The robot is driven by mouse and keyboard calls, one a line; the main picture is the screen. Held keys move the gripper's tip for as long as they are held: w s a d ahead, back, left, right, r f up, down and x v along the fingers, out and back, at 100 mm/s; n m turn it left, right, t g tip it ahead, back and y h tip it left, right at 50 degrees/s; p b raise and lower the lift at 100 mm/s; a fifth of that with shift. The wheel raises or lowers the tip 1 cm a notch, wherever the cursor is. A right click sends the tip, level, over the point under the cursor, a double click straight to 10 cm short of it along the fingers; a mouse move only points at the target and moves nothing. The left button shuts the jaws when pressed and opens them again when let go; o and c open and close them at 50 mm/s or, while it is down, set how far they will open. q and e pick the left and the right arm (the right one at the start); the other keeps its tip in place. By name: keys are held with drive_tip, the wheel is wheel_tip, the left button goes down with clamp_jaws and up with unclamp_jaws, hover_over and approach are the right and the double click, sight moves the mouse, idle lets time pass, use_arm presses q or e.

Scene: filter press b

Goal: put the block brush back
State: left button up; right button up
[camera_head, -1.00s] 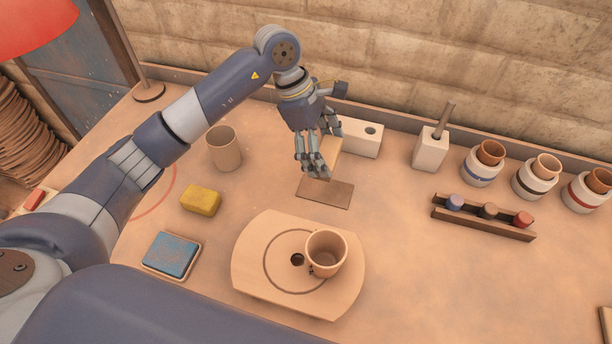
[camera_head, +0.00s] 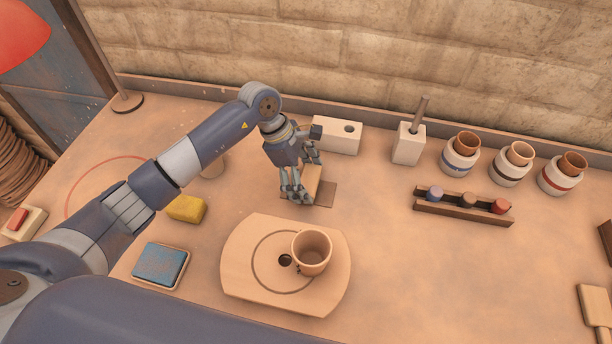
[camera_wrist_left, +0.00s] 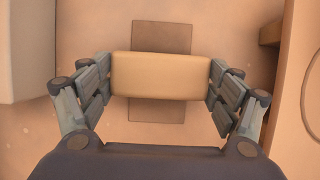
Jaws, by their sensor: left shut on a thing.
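The block brush (camera_head: 315,181) is a tan block held between the fingers of my left gripper (camera_head: 304,182). In the left wrist view the block (camera_wrist_left: 161,75) lies level and crosswise between the two finger pairs of the gripper (camera_wrist_left: 160,82), which are shut on its ends. A dark brown rectangular mat (camera_head: 327,194) is beneath it on the table. In the left wrist view the mat (camera_wrist_left: 161,37) shows beyond and in front of the block, roughly centred under it. The block's underside is hidden, so I cannot tell whether it touches the mat. My right gripper is not in view.
A white block with a hole (camera_head: 337,135) stands just behind the gripper. A round-sided board (camera_head: 240,275) with a cup (camera_head: 312,253) is in front. A yellow sponge (camera_head: 187,209) and blue pad (camera_head: 160,264) lie left. A rack (camera_head: 462,207) and jars are right.

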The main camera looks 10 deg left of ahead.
use_arm(q)
drive_tip(key=shift+f, duration=0.2)
drive_tip(key=o, duration=0.9)
drive_tip(key=shift+r, duration=0.1)
drive_tip(key=shift+o, duration=0.2)
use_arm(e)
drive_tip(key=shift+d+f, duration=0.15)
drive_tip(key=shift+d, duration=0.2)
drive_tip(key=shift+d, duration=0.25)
use_arm(q)
drive_tip(key=shift+r, duration=0.15)
drive_tip(key=b+v, duration=0.2)
drive_tip(key=v, duration=1)
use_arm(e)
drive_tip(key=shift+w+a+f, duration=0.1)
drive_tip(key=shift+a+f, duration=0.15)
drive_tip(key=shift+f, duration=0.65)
